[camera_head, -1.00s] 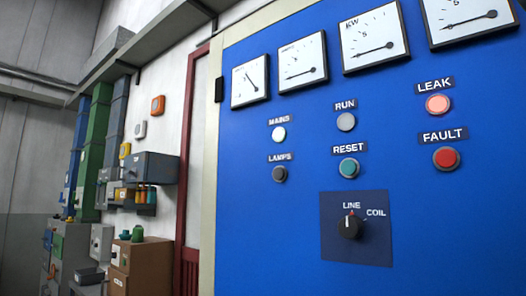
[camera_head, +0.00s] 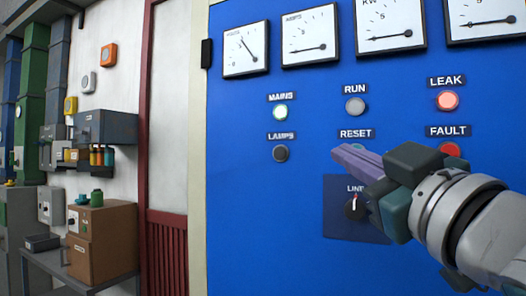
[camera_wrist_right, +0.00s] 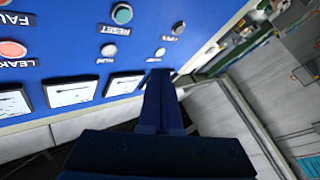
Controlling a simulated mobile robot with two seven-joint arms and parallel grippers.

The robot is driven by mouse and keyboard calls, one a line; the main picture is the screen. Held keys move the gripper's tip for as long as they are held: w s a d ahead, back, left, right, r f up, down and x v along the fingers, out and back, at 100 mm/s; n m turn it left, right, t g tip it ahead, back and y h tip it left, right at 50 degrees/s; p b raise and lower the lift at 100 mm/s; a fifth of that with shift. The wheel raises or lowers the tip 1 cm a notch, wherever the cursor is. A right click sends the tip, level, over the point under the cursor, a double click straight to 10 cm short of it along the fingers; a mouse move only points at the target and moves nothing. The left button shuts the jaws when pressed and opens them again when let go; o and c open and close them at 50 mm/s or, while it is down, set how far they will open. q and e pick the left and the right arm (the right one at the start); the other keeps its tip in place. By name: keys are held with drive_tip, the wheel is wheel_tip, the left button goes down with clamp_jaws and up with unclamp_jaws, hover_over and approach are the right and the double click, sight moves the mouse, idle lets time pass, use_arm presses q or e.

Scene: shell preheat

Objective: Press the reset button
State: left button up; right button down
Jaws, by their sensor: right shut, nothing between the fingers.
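The RESET button is hidden behind my right gripper (camera_head: 342,152) in the head view; only its label (camera_head: 355,133) shows above the fingers. In the right wrist view the button (camera_wrist_right: 122,14) shows as a round teal cap in a light ring, beyond the fingertips and up to their left. My right gripper is shut and empty in front of the blue panel (camera_head: 240,225), its fingers pointing left. It also shows in the right wrist view (camera_wrist_right: 159,75). I cannot tell whether the fingers touch the panel. My left gripper is not in view.
The FAULT button (camera_head: 449,150) is partly behind my gripper. The LINE/COIL knob (camera_head: 354,206) below is partly covered. Several meters (camera_head: 310,35) line the top.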

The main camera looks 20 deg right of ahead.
drive_tip(key=w+d, duration=0.5)
drive_tip(key=d, duration=0.1)
drive_tip(key=shift+w+d+b, duration=0.3)
drive_tip(key=shift+w+d, duration=0.05)
drive_tip(key=shift+w+d, duration=0.1)
idle(2.0)
drive_tip(key=shift+w+d, duration=0.2)
drive_tip(key=shift+w+d, duration=0.25)
drive_tip(key=shift+d, duration=0.1)
idle(0.8)
drive_tip(key=shift+s+a, duration=0.55)
drive_tip(key=shift+a, duration=0.1)
